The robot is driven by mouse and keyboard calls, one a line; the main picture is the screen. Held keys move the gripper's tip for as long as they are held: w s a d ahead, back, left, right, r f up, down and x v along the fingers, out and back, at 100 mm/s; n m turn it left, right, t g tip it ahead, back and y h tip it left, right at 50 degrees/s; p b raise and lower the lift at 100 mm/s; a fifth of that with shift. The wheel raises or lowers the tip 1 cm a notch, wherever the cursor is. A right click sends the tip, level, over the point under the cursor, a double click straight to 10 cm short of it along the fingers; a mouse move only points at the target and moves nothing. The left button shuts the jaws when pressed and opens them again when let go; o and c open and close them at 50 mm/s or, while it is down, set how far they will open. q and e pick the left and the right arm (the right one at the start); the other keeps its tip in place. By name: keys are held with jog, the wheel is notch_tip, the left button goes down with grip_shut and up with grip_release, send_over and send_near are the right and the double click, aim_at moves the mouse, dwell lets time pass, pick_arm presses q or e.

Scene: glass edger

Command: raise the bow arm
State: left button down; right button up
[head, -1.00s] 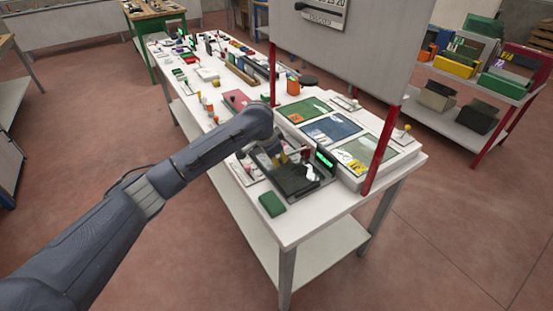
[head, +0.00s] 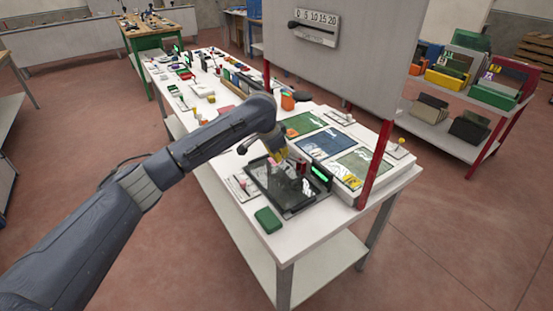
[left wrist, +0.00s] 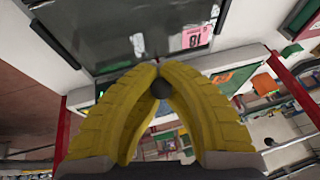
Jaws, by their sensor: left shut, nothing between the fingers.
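My left gripper (head: 283,155) reaches in from the left, over the dark tray-like machine (head: 262,184) at the table's near end. Its yellow fingers are shut at the tips in the left wrist view (left wrist: 158,70). A dark round knob (left wrist: 161,89) shows in the gap behind the tips; I cannot tell whether it touches them. A dark surface with a pink label (left wrist: 196,37) lies beyond. A green-lit display (head: 320,172) stands at the machine's right side. I cannot identify the bow arm for certain. My right gripper is not in view.
A grey panel (head: 352,70) on red posts (head: 376,165) stands over the table, bearing a numbered scale (head: 318,25) with a dark bar. A green block (head: 268,220) lies at the table's near edge. Glass sheets (head: 325,141) lie right of the machine. Many small items fill the far end.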

pick_arm(q)
jog(key=shift+s+d, duration=0.15)
jog(key=shift+d, duration=0.15)
jog(key=c, duration=1.8)
grip_release()
jog(key=o, duration=0.3)
jog(key=shift+a, duration=0.1)
jog(key=shift+r, duration=0.15)
jog(key=shift+a+r, duration=0.1)
jog(key=shift+r, duration=0.1)
jog(key=v, duration=1.1)
jog(key=shift+r, duration=0.15)
